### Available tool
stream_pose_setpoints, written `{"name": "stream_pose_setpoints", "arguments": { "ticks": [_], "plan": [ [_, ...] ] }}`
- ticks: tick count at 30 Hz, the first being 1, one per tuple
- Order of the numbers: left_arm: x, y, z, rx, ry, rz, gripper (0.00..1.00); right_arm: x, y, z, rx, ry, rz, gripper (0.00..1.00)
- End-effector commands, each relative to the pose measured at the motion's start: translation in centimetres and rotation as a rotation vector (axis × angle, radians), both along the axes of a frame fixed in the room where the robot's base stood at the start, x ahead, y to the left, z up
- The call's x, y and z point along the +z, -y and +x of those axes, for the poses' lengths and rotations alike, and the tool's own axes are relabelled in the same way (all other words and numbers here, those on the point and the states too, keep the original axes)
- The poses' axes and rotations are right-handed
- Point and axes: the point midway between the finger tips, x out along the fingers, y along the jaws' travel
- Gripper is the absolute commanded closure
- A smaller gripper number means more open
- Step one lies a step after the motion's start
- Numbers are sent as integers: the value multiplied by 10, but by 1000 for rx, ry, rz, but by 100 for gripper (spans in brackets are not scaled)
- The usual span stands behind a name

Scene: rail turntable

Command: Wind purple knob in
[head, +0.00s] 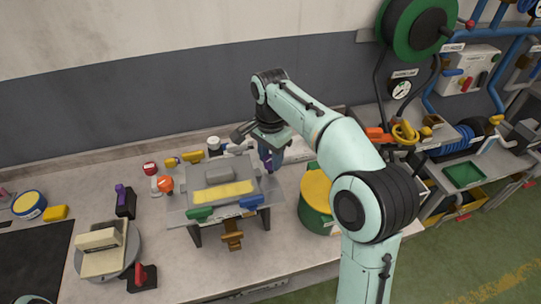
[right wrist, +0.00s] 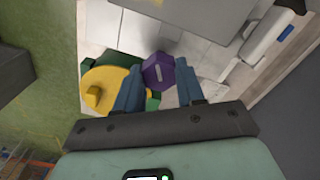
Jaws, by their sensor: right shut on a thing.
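The purple knob (right wrist: 158,71) shows between the two blue fingers of my right gripper (right wrist: 160,76) in the right wrist view, with a pale mark on its face. The right gripper is shut on it. In the head view the knob (head: 268,160) is a small purple patch at the right side of a raised grey plate (head: 180,217); my right gripper (head: 271,155) reaches down over it and partly hides it. How far in the knob sits cannot be told. My left gripper is not in view.
A green and yellow drum (head: 316,200) stands close right. A turntable (head: 127,252) is at left.

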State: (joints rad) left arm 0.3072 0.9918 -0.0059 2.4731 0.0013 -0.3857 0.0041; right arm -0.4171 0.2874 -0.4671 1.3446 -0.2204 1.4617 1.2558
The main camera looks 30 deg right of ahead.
Motion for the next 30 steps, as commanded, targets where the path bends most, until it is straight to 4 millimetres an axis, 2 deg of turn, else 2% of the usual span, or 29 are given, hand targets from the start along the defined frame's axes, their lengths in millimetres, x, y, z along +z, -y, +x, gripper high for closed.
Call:
{"name": "stream_pose_setpoints", "arguments": {
  "ticks": [5, 6, 7, 8, 16, 20, 23, 30],
  "plan": [
    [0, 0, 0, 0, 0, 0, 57, 0, 0, 0, 1, 2, 0, 92],
    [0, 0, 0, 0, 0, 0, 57, 0, 0, 0, 1, 1, -1, 49],
    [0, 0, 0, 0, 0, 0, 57, 0, 0, 0, 1, 1, -1, 39],
    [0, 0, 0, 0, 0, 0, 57, 0, 0, 0, 1, 1, -1, 36],
    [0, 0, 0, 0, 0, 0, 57, 1, 0, 0, 2, 1, 0, 36],
    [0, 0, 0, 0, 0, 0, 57, 9, 0, 1, 2, 3, 0, 36],
    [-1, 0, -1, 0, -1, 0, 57, 24, 0, 1, 2, 5, 0, 36],
    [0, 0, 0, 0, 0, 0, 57, 73, 0, 2, 0, 5, 0, 36]
  ]
}}
